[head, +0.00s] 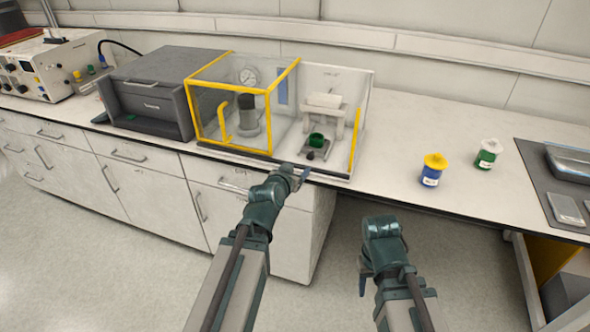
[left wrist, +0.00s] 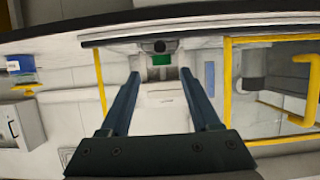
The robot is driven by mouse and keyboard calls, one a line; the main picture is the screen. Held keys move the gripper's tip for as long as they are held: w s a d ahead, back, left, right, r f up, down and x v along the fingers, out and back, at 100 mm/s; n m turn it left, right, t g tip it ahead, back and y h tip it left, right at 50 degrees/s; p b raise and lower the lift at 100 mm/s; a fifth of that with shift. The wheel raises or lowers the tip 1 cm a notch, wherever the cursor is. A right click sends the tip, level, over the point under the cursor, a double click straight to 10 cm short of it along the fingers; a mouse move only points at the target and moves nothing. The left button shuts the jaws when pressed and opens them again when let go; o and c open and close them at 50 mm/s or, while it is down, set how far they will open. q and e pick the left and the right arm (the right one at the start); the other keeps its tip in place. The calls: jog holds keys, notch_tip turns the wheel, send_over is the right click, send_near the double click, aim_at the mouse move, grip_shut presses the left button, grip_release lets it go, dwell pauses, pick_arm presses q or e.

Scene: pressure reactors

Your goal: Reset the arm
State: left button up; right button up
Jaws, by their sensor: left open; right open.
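My left gripper (head: 296,174) is open and empty at the front edge of the bench, before the right part of a clear enclosure with a yellow frame (head: 268,149). In the left wrist view its two fingers (left wrist: 149,75) are spread apart, with nothing between them but the background. A small device with a green cup (head: 316,140) stands inside the enclosure's right part; the green cup also shows in the left wrist view (left wrist: 161,60). My right gripper (head: 366,275) hangs low in front of the bench, apart from everything, and its fingers are small in the head view.
A grey box (head: 150,100) stands left of the enclosure, and a cream instrument (head: 45,68) is at far left. A blue jar with a yellow lid (head: 431,172) and a green-labelled jar (head: 487,155) stand on the right. The bench between enclosure and jars is clear.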

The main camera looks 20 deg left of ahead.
pick_arm(q)
jog(key=shift+w, duration=0.1)
dwell(0.3)
jog(key=s+d+f+m+g+h+p, duration=0.1)
jog(key=s+d+f+m+g+p, duration=0.15)
jog(key=s+d+g, duration=0.35)
jog(key=s+d+f+m+g+p, duration=0.1)
jog(key=s+d+f+g+p, duration=0.25)
jog(key=s+d, duration=0.45)
jog(key=s+g+y+p, duration=0.1)
jog(key=s+g, duration=0.3)
jog(key=s, duration=0.5)
jog(key=shift+d+y, duration=0.45)
jog(key=shift+y, duration=0.45)
